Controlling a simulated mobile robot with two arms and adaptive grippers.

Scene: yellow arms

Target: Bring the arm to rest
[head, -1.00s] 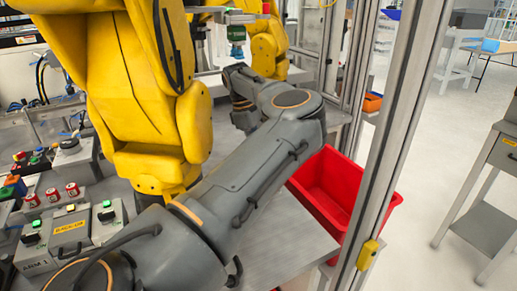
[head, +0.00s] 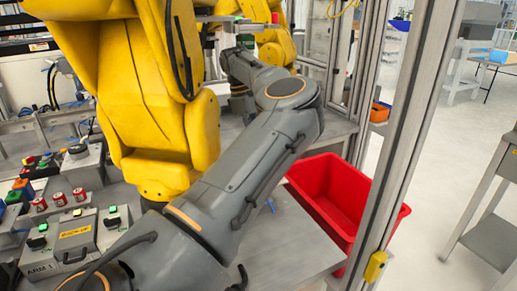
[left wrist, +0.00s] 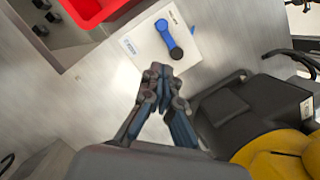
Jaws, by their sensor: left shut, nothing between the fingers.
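My grey left arm (head: 245,165) crosses the head view from the bottom left. It bends at an elbow joint beside the red bin, and its far links fold back toward the yellow robot arm (head: 150,110). My left gripper (left wrist: 161,78) shows in the left wrist view with its fingers together and empty. It is over the grey table, just short of a white panel (left wrist: 185,65) bearing a blue part (left wrist: 168,36). The gripper cannot be made out in the head view. My right gripper is in neither current view.
A red bin (head: 331,196) stands right of my arm, by a metal frame post (head: 405,130). The control box (head: 72,240) and red cans (head: 59,199) are at left. A black body with yellow parts (left wrist: 225,105) is close right of my gripper.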

